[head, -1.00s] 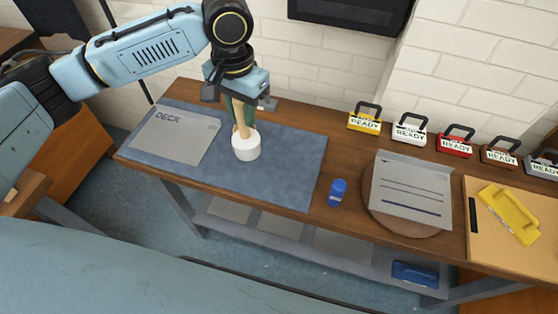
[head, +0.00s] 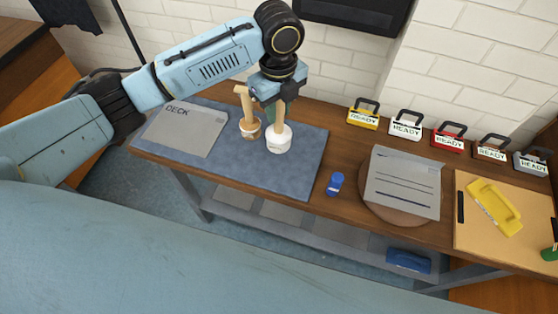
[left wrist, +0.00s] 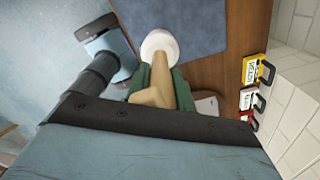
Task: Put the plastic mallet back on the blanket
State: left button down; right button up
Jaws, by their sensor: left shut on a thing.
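The plastic mallet has a white head (head: 279,139) and a pale wooden handle. My left gripper (head: 282,98) is shut on its handle, with the head hanging down. The mallet also shows in the left wrist view (left wrist: 158,46), between my green fingers. The blue-grey blanket (head: 303,165) lies on the wooden bench. The white head is over the blanket; I cannot tell whether it touches it. A second, wooden mallet-like tool (head: 250,129) stands at the blanket just left of the held mallet. My right gripper is not in view.
A grey sheet marked DECK (head: 187,131) covers the blanket's left part. A blue bottle (head: 335,184) stands right of the blanket. Further right are a grey panel (head: 402,185) on a round board, a yellow tool (head: 495,208) and several READY padlocks along the wall.

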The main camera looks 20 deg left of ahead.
aim_at(279, 136)
pick_arm(q)
jog(key=shift+d+f, duration=0.1)
jog(key=shift+f, duration=0.15)
jog(key=shift+m, duration=0.3)
notch_tip(279, 136, down, 5)
jog(key=shift+f, duration=2.25)
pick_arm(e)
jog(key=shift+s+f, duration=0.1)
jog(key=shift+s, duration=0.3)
pick_arm(q)
jog(key=shift+f, duration=0.2)
jog(key=c, duration=1.2)
grip_release()
notch_tip(279, 136, up, 12)
jog(key=shift+r, duration=0.2)
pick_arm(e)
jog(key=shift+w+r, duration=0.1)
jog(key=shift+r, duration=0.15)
